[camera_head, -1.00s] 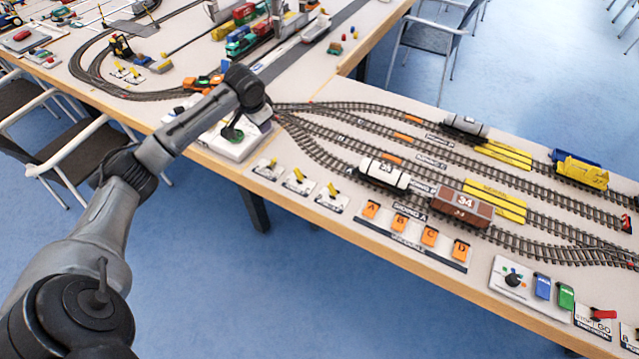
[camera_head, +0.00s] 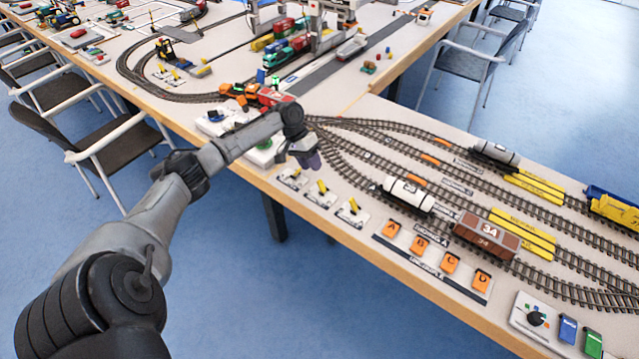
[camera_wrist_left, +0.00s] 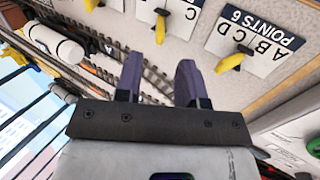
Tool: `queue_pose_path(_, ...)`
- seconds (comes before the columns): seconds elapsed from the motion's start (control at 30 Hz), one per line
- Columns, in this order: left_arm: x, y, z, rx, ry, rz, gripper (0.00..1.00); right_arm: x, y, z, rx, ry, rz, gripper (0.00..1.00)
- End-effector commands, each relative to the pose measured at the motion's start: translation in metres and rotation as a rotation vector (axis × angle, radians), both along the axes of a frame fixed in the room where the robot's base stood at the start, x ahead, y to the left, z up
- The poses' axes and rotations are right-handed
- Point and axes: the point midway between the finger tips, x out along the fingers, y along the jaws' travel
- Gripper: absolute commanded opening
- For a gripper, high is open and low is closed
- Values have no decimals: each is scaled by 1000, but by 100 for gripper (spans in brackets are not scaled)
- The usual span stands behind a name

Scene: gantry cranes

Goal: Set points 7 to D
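My left gripper (camera_head: 308,160) hangs above the near table edge, close to the row of yellow-levered points plates. In the left wrist view its two purple fingers (camera_wrist_left: 160,78) are apart with nothing between them. The plate marked POINTS 6 (camera_wrist_left: 262,45) shows upside down on the right, with letters A to D and a yellow lever (camera_wrist_left: 235,58). The neighbouring plate's yellow lever (camera_wrist_left: 161,22) is beyond the fingers; its title is cut off. It appears to be the middle plate (camera_head: 321,194) in the head view, probably points 7. My right gripper is not in view.
Another points plate (camera_head: 352,212) stands to the right, then an orange A–D button panel (camera_head: 436,262). Tracks behind carry a white tank wagon (camera_head: 408,194) and a brown wagon (camera_head: 486,236). A white box with a green button (camera_head: 263,152) is left of the gripper.

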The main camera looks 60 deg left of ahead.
Motion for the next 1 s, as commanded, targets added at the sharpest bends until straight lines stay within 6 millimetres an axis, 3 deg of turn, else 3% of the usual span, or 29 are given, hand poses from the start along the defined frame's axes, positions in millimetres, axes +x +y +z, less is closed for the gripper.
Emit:
queue_pose_path(0.1, 4, -10, -22, 0, 1, 0, 36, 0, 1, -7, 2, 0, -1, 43)
queue_pose_path(0.4, 11, -26, -54, 1, 0, 0, 36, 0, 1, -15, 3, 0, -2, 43)
queue_pose_path(0.93, 13, -31, -64, 2, 0, 0, 36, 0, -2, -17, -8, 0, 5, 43)
queue_pose_path(1.0, 13, -31, -64, 2, 0, 0, 30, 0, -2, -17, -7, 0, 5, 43)
